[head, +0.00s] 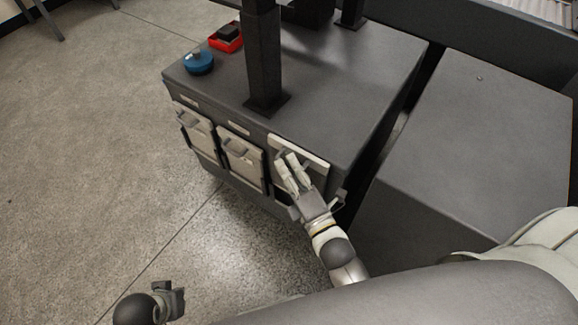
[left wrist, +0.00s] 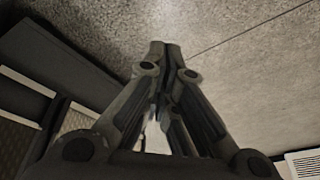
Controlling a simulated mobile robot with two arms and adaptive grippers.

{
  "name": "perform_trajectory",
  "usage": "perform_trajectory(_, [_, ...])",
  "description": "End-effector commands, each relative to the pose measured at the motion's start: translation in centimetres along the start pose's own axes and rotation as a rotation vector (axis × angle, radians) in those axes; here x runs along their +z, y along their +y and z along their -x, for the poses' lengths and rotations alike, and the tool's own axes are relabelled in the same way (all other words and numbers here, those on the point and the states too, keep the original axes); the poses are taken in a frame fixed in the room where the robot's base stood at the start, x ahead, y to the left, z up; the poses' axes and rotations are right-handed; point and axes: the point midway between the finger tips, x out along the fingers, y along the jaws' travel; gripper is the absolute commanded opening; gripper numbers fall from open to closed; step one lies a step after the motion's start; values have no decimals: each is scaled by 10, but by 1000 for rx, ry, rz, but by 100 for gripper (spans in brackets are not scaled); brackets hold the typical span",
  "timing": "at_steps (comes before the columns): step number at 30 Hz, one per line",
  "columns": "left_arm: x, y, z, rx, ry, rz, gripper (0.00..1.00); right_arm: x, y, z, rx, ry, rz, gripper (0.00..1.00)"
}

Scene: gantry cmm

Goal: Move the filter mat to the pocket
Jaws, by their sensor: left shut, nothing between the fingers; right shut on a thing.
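The filter mat (head: 312,158) is a pale flat panel in front of the rightmost opening on the dark machine base's front. My right gripper (head: 284,159) is shut on its handle side, and the fingers cover part of the mat. The pocket (head: 286,188) shows as a dark gap below the mat; whether the mat is inside it or just in front, I cannot tell. My left gripper (head: 174,298) is low at the bottom left of the head view, well away from the mat. In the left wrist view its fingers (left wrist: 159,47) are closed together and empty.
Two similar panels with handles, one left (head: 197,133) and one middle (head: 241,160), fill the neighbouring openings. A blue round object (head: 198,63) and a red tray (head: 226,38) stand on the base top. A dark block (head: 480,140) stands close on the right.

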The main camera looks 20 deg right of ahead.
Motion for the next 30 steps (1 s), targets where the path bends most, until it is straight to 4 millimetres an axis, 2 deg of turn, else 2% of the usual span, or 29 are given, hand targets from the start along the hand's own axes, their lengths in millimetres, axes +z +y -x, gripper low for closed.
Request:
perform_trajectory(13, [6,1,-14,2,-15,-3,0,1,1,-1,1,-1,0,0])
perform_trajectory(22, [2,2,-15,3,1,-5,0,1,0,-1,1,0,0,0])
perform_trajectory(30, [8,2,-24,2,-19,-5,0,1,0,-1,2,0,0,0])
